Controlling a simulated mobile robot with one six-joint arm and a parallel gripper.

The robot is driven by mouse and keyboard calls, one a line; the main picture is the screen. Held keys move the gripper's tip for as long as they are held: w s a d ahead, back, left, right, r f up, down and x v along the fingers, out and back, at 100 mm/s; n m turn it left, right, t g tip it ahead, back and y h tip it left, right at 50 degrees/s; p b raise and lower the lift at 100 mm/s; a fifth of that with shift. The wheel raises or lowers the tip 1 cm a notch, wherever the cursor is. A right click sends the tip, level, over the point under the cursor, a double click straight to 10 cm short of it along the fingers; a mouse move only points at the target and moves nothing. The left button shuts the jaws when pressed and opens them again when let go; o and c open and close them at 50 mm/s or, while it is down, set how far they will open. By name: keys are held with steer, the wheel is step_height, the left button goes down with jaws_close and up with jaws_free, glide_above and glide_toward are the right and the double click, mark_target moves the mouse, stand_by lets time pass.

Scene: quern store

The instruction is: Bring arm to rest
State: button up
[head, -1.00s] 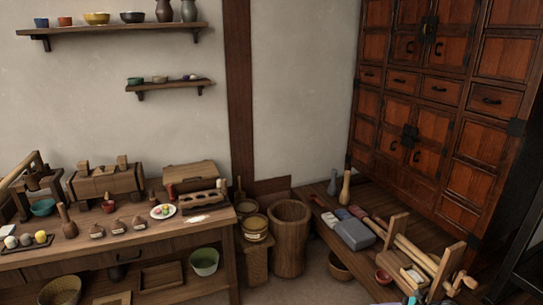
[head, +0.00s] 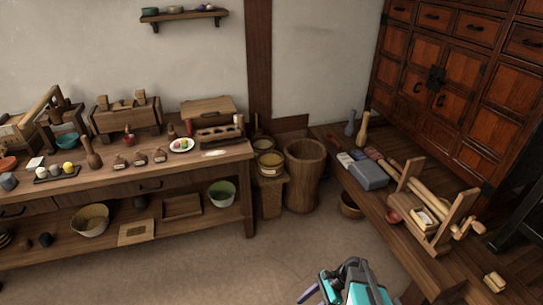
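My gripper (head: 345,284), teal and dark grey, shows at the bottom edge of the head view, right of centre. It hangs over the bare floor between the long table (head: 215,160) and the low wooden platform (head: 388,222). It touches nothing that I can see. Its lower part is cut off by the frame edge. A small dark purple piece sticks out on its left. I cannot make out the fingers well enough to tell if they are open or shut, and I see no object held.
The table holds wooden boxes, small flasks and a plate (head: 181,145). A wooden mortar (head: 304,172) and tubs stand in the corner. The platform bears a grey block (head: 369,175) and a wooden roller frame (head: 433,210). The floor (head: 255,260) in front is clear.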

steer(key=s+a+f+n+g+h, duration=0.1)
steer(key=s+a+f+n+h, duration=0.1)
steer(key=s+n, duration=0.35)
steer(key=s+a+f+n+g+h, duration=0.1)
steer(key=s+n+g+h, duration=0.1)
steer(key=s, duration=0.6)
steer(key=s+d+n+h, duration=0.3)
steer(key=d+n+h, duration=0.1)
steer(key=d+n, duration=0.3)
steer(key=shift+s+f+n+t, duration=0.3)
steer(key=shift+s+f+n, duration=0.15)
steer(key=shift+n, duration=0.8)
